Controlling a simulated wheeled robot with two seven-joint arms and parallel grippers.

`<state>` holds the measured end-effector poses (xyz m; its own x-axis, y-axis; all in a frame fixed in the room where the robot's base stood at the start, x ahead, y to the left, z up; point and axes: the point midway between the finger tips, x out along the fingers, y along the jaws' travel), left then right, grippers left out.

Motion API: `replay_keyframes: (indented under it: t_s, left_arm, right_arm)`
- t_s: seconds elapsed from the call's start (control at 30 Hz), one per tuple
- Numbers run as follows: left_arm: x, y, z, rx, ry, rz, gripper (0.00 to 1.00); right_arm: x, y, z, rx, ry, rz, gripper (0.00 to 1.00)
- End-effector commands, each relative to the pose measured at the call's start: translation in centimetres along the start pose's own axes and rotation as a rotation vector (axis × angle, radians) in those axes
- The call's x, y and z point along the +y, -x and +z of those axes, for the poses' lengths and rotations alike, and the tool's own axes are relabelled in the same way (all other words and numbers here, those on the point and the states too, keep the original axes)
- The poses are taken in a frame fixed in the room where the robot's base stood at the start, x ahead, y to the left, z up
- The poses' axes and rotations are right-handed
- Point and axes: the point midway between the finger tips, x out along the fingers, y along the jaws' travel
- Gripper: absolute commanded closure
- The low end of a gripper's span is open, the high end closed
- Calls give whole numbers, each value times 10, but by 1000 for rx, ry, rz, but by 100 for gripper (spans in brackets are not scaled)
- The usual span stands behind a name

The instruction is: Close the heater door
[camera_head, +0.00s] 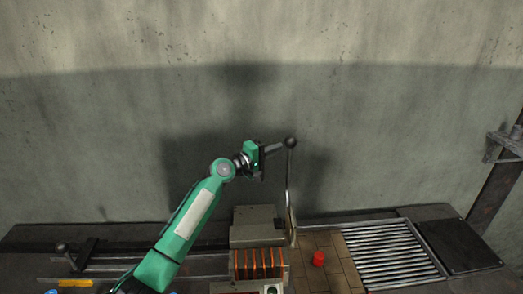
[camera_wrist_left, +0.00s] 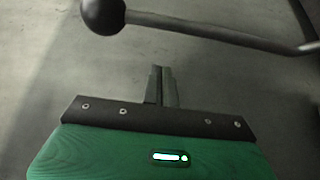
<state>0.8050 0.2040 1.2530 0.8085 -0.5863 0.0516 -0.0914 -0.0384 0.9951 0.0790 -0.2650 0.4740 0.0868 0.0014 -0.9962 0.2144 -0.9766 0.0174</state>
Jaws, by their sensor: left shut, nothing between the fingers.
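The heater (camera_head: 258,213) is a pale grey box low in the middle of the head view, with orange glowing coils (camera_head: 258,264) in front of it. A thin upright panel, seen nearly edge-on at its right side, looks like the heater door (camera_head: 292,222). A thin rod rises from it to a dark ball knob (camera_head: 290,143). My left gripper (camera_head: 275,148) is shut and empty, its fingers pointing right close to the knob. In the left wrist view the shut fingers (camera_wrist_left: 160,85) lie below the knob (camera_wrist_left: 103,15) and its rod (camera_wrist_left: 220,35). Contact is not clear. My right gripper is out of view.
A red object (camera_head: 318,258) sits on a brick surface (camera_head: 340,262) right of the heater. A roller conveyor (camera_head: 390,255) and a dark plate (camera_head: 460,245) lie further right. A rail with a knobbed lever (camera_head: 75,255) is at left. A bare wall stands behind.

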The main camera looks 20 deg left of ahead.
Motion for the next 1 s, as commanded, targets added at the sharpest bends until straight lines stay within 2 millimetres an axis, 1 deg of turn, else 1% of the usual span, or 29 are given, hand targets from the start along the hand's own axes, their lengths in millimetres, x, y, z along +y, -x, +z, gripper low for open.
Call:
replay_keyframes:
  t_s: [0.03, 0.1, 0.2, 0.33, 0.5, 0.83, 1.0]
  left_arm:
    - [4, -8, 2, -1, 2, -1, 100]
    - [4, -1, 12, -2, 0, -3, 100]
    - [4, 3, 22, -1, -1, -1, 100]
    - [2, 6, 32, -1, 0, -1, 100]
    - [0, 9, 38, -1, 0, 0, 100]
    - [0, 9, 38, 0, -1, 0, 100]
    - [-2, 9, 40, -1, -11, 6, 100]
  right_arm:
    - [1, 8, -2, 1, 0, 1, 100]
    - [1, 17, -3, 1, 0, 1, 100]
    - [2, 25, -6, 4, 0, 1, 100]
    - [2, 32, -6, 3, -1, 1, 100]
    - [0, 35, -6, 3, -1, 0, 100]
    - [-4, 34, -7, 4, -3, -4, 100]
    - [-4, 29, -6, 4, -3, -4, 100]
